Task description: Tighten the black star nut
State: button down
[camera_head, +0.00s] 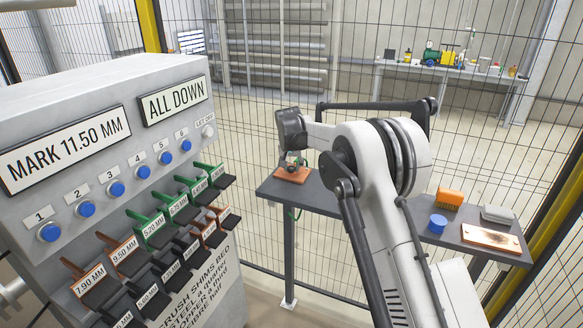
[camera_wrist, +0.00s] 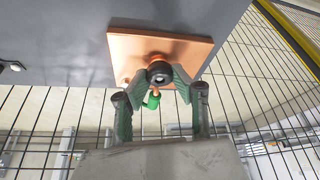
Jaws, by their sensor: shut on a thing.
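The black star nut (camera_wrist: 159,72) shows in the wrist view as a dark round knob with a pale centre. It sits in front of an orange-brown square plate (camera_wrist: 126,46). My gripper (camera_wrist: 160,80) has its two green fingers closed around the nut, one on each side. A small green part (camera_wrist: 152,102) shows just below the nut, between the fingers. In the head view, my gripper (camera_head: 292,158) is over the orange-brown plate (camera_head: 291,175) on the grey table, and the nut cannot be made out there.
The grey table (camera_head: 335,205) also holds a blue cylinder (camera_head: 437,223), an orange block (camera_head: 449,199), a pale grey block (camera_head: 497,214) and a copper-coloured plate (camera_head: 491,239). A grey cabinet (camera_head: 60,120) with labelled shim levers stands at left. Wire fencing (camera_head: 480,120) runs behind the table.

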jog(key=m, duration=0.2)
jog(key=m+h, duration=0.1)
jog(key=m, duration=0.1)
jog(key=shift+w+a+h+b, duration=0.1)
jog(key=shift+h+b, duration=0.2)
jog(key=shift+b, duration=0.1)
jog(key=c, duration=1.4)
grip_release()
jog(key=shift+o, duration=0.2)
jog(key=shift+r, duration=0.15)
